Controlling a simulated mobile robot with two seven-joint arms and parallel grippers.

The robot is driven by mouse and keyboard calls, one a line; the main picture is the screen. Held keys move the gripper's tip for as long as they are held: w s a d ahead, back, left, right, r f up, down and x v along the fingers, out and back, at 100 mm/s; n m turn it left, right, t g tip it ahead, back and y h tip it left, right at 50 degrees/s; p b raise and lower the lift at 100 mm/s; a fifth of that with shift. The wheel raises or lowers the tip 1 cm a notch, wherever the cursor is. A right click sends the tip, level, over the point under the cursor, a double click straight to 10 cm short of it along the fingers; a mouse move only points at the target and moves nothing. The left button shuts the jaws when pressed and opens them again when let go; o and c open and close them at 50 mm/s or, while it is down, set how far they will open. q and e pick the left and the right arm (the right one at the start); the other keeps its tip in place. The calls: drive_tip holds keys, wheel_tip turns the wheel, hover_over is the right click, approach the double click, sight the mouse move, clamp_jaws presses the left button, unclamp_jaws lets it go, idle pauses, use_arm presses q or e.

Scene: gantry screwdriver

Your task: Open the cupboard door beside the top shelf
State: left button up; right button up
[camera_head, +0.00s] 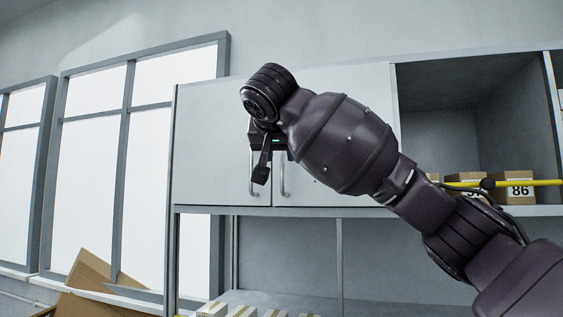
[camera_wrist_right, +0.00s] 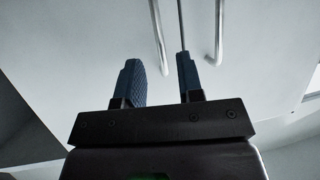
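The cupboard has a left door (camera_head: 210,145) and a right door (camera_head: 310,190), both shut, to the left of the open top shelf (camera_head: 440,135). Each has a vertical metal bar handle near the middle seam: left handle (camera_head: 251,180) and right handle (camera_head: 283,180). My right gripper (camera_head: 263,167) is in front of the doors near the handles, partly hiding them. In the right wrist view its two dark fingers (camera_wrist_right: 157,62) are apart and empty. One handle (camera_wrist_right: 158,38) appears between them in the picture, the other (camera_wrist_right: 217,35) beyond the right finger. Contact is not visible. My left gripper is not in view.
Numbered cardboard boxes (camera_head: 519,190) stand on the top shelf, with a yellow bar (camera_head: 540,183) in front. More boxes (camera_head: 243,311) are on the lower shelf. Windows (camera_head: 95,170) and large cardboard pieces (camera_head: 88,272) are at left. My right arm covers part of the right door.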

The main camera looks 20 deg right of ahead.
sight(282, 164)
drive_tip(key=shift+p+x, duration=0.8)
drive_tip(key=shift+x, duration=2.3)
drive_tip(key=shift+c, duration=0.4)
clamp_jaws()
